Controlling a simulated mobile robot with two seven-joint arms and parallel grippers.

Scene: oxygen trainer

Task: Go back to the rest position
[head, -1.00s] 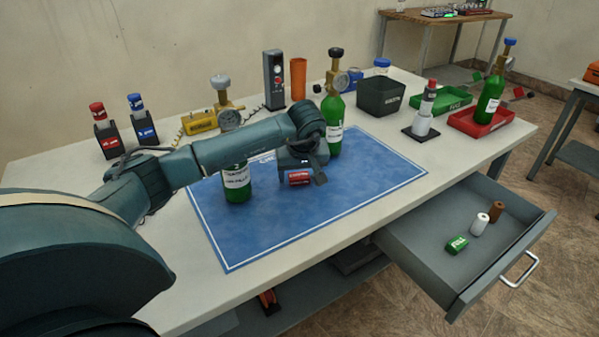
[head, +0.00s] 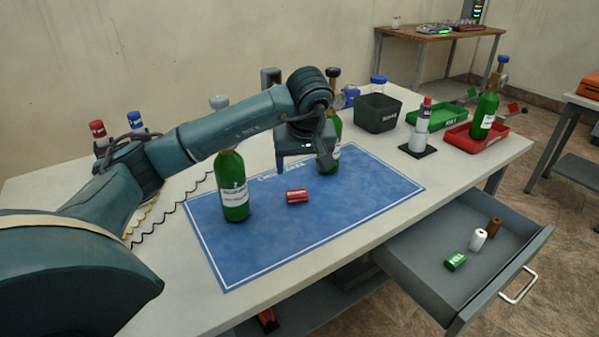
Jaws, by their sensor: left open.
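My left gripper (head: 304,163) is open and empty, raised above the blue mat (head: 262,256). A small red cylinder with a white label (head: 297,196) lies on the mat below it, apart from the fingers. A green bottle labelled 2 (head: 234,190) stands on the mat to the left, its upper part partly hidden by my left arm. Another green bottle (head: 334,126) stands behind the gripper and is partly covered by it. My right gripper is not in view.
An open drawer (head: 412,273) with a green block, a white roll and a brown roll juts out at the right. A black bin (head: 378,113), a red tray (head: 502,136) holding a green bottle, and a green tray (head: 436,118) stand at the back right. The mat's front is clear.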

